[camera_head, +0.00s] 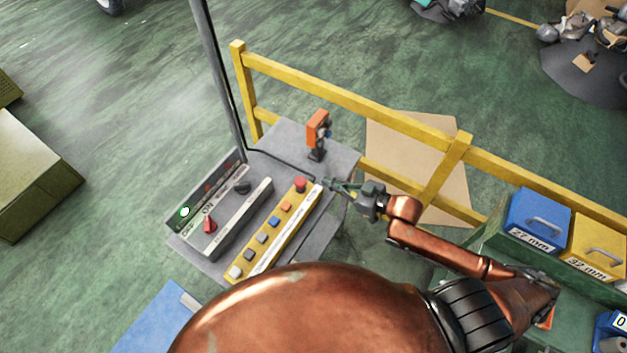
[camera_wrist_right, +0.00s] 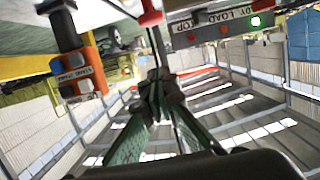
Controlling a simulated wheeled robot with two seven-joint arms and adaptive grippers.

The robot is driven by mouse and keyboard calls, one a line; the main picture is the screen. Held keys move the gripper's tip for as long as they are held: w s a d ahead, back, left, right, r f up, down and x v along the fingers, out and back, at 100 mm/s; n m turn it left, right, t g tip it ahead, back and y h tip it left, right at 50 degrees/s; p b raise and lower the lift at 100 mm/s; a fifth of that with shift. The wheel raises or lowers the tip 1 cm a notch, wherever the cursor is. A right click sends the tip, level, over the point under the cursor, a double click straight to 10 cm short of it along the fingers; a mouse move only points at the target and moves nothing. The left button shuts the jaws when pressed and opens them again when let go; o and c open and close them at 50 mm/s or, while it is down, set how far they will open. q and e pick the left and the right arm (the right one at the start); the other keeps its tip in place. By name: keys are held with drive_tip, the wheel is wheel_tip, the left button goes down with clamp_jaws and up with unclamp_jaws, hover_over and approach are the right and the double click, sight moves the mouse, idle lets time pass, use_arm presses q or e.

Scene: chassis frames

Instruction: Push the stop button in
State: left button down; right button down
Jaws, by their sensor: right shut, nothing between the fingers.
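The stop button is most likely the red button (camera_head: 300,184) at the far end of the yellow strip (camera_head: 262,245) on the grey console. A red part at the top of the right wrist view (camera_wrist_right: 150,18) looks like the same button. My right gripper (camera_head: 331,183) is shut and empty, just right of the red button, with a small gap seen between them in the head view. Its green fingers also show closed together in the wrist view (camera_wrist_right: 156,88). My left gripper is not in view.
An orange device (camera_head: 317,130) stands on the console behind the button. A panel with a lit green lamp (camera_head: 184,212), a red switch (camera_head: 210,225) and a dark knob (camera_head: 242,187) lies left. A yellow railing (camera_head: 345,95) runs behind. Blue bin (camera_head: 535,215) stands right.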

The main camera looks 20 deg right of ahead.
drive_tip(key=p, duration=0.2)
hover_over(300, 183)
drive_tip(key=s+d, duration=0.1)
drive_tip(key=d, duration=0.1)
drive_tip(key=f, duration=0.2)
wheel_tip(300, 183, down, 3)
drive_tip(key=shift+f+p, duration=0.2)
drive_tip(key=shift+p, duration=0.1)
drive_tip(key=shift+f, duration=0.5)
